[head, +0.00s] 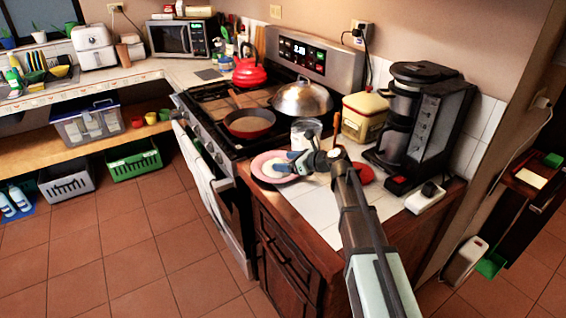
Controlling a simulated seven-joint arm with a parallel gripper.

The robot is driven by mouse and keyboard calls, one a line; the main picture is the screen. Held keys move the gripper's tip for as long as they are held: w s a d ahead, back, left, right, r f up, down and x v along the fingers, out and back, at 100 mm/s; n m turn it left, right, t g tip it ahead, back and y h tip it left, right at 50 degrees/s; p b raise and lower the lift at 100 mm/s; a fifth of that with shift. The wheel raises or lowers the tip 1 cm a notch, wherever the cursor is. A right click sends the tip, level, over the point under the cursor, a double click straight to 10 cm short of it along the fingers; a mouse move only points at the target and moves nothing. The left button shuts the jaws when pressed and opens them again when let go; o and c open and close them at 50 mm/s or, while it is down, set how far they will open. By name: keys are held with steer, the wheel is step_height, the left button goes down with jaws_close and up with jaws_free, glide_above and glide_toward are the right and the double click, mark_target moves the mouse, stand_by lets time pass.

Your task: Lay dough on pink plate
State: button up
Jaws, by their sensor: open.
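The pink plate (258,169) lies on the white tiled counter beside the stove, near the counter's left corner. My gripper (286,162) is over the plate's right half, with its pale blue fingers open and pointing left. A pale lump that looks like the dough (271,168) shows on the plate by the fingertips. It is small and partly covered by the fingers, so its outline and whether the fingers touch it cannot be told. My gripper and wrist hide the plate's right side.
A red round item (362,173) lies right of my wrist. The stove holds a red-rimmed pan (249,123) and a domed lid (301,98). The counter's front tiles are clear.

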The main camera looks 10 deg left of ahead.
steer(key=v, duration=1)
steer(key=shift+d, duration=0.1)
